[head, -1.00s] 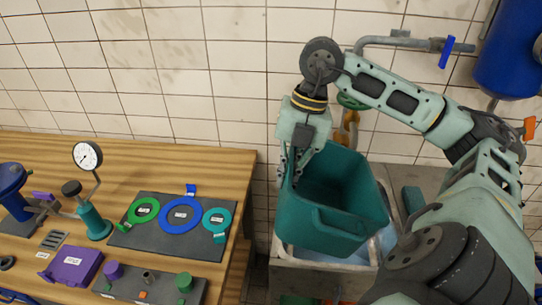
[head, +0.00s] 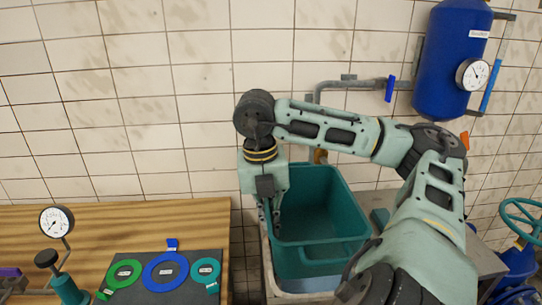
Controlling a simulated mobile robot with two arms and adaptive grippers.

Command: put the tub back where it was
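The teal tub (head: 325,257) is in the middle of the head view, slightly tilted, above and partly within a metal sink (head: 268,268). Light blue shows below its front wall. My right gripper (head: 270,222) points down at the tub's left rim, with its fingers around the left wall, and appears shut on it. The inner fingertip is partly hard to make out against the tub. My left gripper is not in view.
A wooden bench (head: 150,222) at left holds a pressure gauge (head: 57,221) and a dark panel with green, blue and teal rings (head: 165,271). A grey pipe (head: 345,84) with a blue lever and a blue tank (head: 450,65) are on the wall behind.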

